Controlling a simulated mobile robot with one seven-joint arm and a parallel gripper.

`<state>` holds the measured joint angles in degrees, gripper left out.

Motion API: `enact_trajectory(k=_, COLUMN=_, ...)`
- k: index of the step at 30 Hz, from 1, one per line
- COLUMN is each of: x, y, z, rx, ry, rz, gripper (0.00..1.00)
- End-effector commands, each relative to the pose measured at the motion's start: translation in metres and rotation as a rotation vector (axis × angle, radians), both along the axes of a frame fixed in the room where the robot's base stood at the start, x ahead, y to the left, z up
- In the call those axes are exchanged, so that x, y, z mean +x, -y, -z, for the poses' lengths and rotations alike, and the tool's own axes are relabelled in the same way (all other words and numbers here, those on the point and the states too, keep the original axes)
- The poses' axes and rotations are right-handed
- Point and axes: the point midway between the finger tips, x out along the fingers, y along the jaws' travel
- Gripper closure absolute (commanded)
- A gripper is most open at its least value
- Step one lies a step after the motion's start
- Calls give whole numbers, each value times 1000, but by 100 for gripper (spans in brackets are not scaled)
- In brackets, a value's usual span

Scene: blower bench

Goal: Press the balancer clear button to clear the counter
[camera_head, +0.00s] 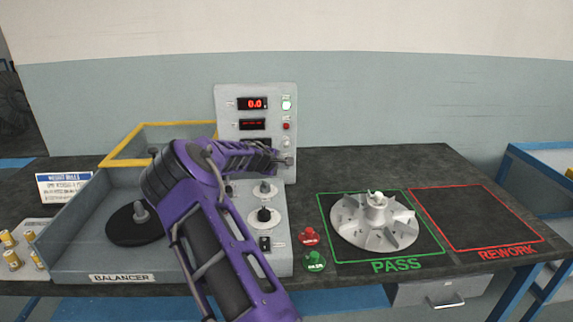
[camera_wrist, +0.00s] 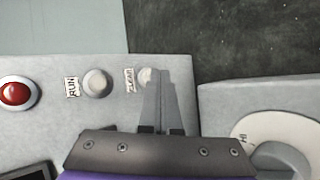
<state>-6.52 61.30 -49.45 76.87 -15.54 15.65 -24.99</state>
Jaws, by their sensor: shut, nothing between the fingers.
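The balancer (camera_head: 225,100) is a grey machine with an upright control panel. In the wrist view, the clear button (camera_wrist: 147,75) is a small pale round button with a label reading CLEAR beside it. My gripper (camera_head: 290,161) is shut and empty at the panel's lower right. In the wrist view, its fingertips (camera_wrist: 161,72) overlap part of the clear button; I cannot tell whether they touch it. The upper display (camera_head: 257,103) reads 0.0. The lower display (camera_head: 252,124) shows red text too small to read.
A pale RUN button (camera_wrist: 96,82) and a red button (camera_wrist: 16,93) are near the clear button. A bladed fan wheel (camera_head: 376,221) sits in the green PASS square. The red REWORK square (camera_head: 478,217) is empty. Knobs (camera_head: 264,214) stand below the panel.

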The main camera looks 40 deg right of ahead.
Motion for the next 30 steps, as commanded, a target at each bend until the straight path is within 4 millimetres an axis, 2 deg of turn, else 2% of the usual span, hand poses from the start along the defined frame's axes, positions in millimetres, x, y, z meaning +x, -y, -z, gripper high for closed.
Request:
enact_trajectory(k=25, x=-14, y=-10, z=0, rx=-1, ry=1, rz=-1, gripper=100)
enact_trajectory(k=30, x=-27, y=-18, z=2, rx=0, ry=0, rz=-1, gripper=100)
